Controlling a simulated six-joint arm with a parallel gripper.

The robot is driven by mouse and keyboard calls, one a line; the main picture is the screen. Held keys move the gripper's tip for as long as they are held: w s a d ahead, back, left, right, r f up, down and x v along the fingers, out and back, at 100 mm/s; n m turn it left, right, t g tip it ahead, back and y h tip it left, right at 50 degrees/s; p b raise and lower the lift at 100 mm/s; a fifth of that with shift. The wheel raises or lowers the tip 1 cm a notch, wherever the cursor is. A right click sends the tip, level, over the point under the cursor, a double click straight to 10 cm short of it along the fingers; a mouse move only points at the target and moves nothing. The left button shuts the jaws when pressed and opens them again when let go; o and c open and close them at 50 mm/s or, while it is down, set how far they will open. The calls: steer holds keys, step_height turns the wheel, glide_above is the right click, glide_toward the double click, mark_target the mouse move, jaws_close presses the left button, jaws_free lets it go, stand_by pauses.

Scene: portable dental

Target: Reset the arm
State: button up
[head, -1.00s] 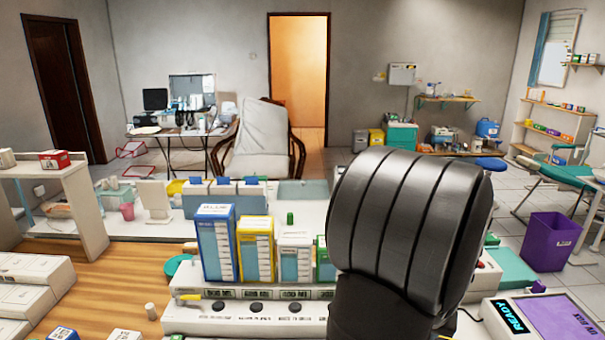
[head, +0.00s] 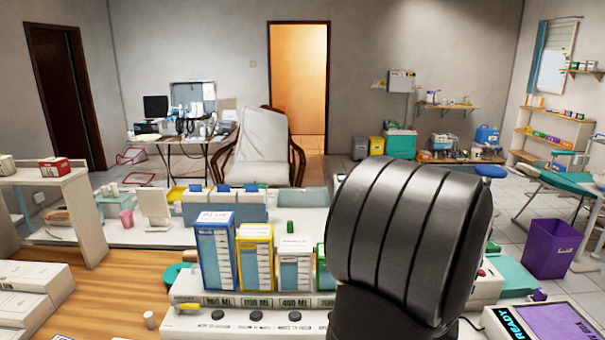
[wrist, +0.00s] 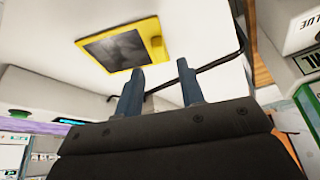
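My gripper (wrist: 160,84) shows in the wrist view, with two dark blue-grey fingers standing apart and nothing between them. Behind the fingers is a yellow-framed dark panel (wrist: 118,48) on a white surface. In the head view a large black ribbed part of my own arm fills the lower right middle. It hides my gripper and part of the white unit there.
Blue (head: 216,250), yellow (head: 255,256) and white (head: 295,262) boxes stand on a white dispenser (head: 250,318) with dials, left of my arm. A purple-topped READY device (head: 540,320) lies to the right. A purple bin (head: 552,245) stands on the floor.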

steer(key=x, duration=0.5)
step_height(320, 180, up, 5)
steer(key=shift+f, duration=0.2)
steer(key=s+d+r, duration=0.5)
steer(key=s+r, duration=0.3)
steer(key=s, duration=0.3)
step_height(320, 180, up, 16)
steer(key=w+a+r+n+y, duration=0.1)
steer(key=w+a, duration=0.3)
steer(key=w, duration=0.6)
steer(key=shift+r+n, duration=0.65)
steer(key=shift+n, duration=0.25)
steer(key=shift+o, duration=0.2)
steer(key=shift+s, duration=0.1)
